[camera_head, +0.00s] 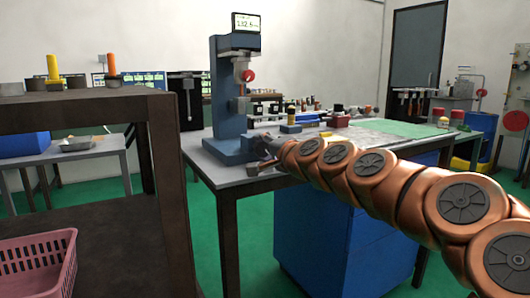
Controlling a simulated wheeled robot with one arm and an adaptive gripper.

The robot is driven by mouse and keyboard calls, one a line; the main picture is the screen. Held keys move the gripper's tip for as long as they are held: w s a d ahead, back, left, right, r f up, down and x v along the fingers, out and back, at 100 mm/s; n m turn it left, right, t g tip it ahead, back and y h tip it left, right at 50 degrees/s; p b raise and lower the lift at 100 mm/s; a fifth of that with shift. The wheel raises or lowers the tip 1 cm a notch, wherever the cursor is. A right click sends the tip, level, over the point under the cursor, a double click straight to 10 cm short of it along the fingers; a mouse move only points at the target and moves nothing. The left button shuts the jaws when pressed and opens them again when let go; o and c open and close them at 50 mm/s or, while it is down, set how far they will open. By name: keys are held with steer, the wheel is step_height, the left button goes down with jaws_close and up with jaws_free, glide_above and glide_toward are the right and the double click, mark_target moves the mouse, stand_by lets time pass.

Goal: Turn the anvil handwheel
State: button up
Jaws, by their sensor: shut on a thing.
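A blue bench tester (229,95) with a tall column and a lit display (246,22) stands on the near left part of the grey workbench. A red round knob (248,76) is on its upper head. My copper-coloured arm reaches in from the right. My gripper (264,147) is at the front right of the tester's base, low over the bench. It is small and partly hidden by my arm's last links. It is shut at the place of the anvil handwheel, whose shape is mostly hidden, so its turn angle cannot be told.
Bottles, blocks and small tools stand behind my arm on the workbench (215,174), with a green mat (405,129) farther right. A dark shelf (80,108) stands close at left, with a pink basket (38,262) below. Green floor shows between shelf and bench.

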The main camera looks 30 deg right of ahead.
steer(key=n+b, duration=0.1)
steer(key=n, duration=0.2)
steer(key=shift+f+h, duration=0.2)
steer(key=shift+h, duration=0.1)
steer(key=n+b, duration=0.2)
steer(key=n, duration=0.1)
steer(key=shift+n+h, duration=0.3)
steer(key=shift+n, duration=0.1)
steer(key=n+b, duration=0.1)
steer(key=n, duration=0.2)
steer(key=shift+b, duration=0.35)
steer(key=n+b, duration=0.1)
steer(key=n, duration=0.2)
steer(key=shift+n+t+h, duration=0.3)
steer(key=shift+n, duration=0.1)
steer(key=n, duration=0.6)
steer(key=shift+r+t+b, duration=0.15)
steer(key=shift+t+b, duration=0.15)
steer(key=shift+b, duration=0.05)
steer(key=n, duration=0.2)
steer(key=shift+n, duration=0.4)
steer(key=shift+n+t+p, duration=0.3)
steer(key=shift+n+p, duration=0.5)
steer(key=shift+n, duration=1.2)
